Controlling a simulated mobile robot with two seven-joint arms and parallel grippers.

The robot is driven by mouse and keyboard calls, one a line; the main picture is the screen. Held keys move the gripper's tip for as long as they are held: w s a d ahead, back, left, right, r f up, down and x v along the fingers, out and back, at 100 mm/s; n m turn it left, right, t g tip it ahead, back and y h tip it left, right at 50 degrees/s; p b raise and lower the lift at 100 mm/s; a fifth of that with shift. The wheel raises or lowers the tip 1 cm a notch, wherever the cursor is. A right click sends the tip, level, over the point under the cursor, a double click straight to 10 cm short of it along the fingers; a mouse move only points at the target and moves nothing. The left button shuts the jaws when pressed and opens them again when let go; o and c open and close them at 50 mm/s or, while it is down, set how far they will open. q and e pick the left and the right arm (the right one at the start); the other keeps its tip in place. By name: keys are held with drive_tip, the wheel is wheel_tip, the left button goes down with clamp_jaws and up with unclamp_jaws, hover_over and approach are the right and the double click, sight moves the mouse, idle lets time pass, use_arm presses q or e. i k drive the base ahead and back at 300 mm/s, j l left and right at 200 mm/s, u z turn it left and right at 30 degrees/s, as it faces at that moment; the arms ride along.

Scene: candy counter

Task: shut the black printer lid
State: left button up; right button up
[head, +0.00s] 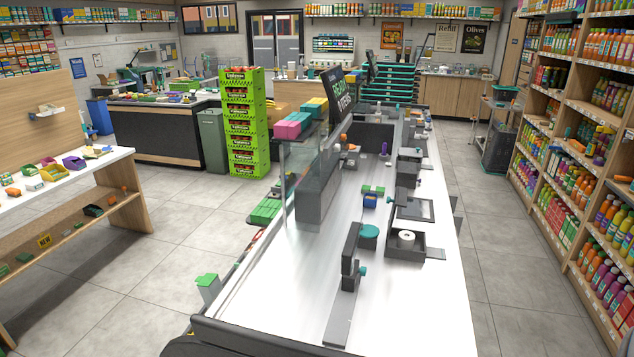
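The black printer (418,253) stands on the long white counter, right of the middle of the head view. Its top is open, and a white paper roll (407,236) shows inside the dark tray. The black printer lid (413,208) stands raised at the far side of the tray, tilted back, with a grey panel in it. Neither of my grippers shows in the head view, and nothing is seen touching the lid.
A dark upright device (350,248) and a teal round piece (369,231) stand left of the printer. Another black machine (408,165) is behind the lid. A glass screen (305,178) lines the counter's left side. Bare counter (405,310) lies in front of the printer.

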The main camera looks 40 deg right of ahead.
sight(400, 197)
drive_tip(key=i+j+z, duration=0.15)
drive_tip(key=z, duration=0.3)
drive_tip(key=i+j+z, duration=0.15)
drive_tip(key=z, duration=0.3)
drive_tip(key=i+j+z, duration=0.1)
drive_tip(key=j+z, duration=0.3)
drive_tip(key=i+j+z, duration=0.15)
drive_tip(key=j+z, duration=0.15)
drive_tip(key=z, duration=0.15)
drive_tip(key=i+j+z, duration=0.1)
drive_tip(key=j+z, duration=0.3)
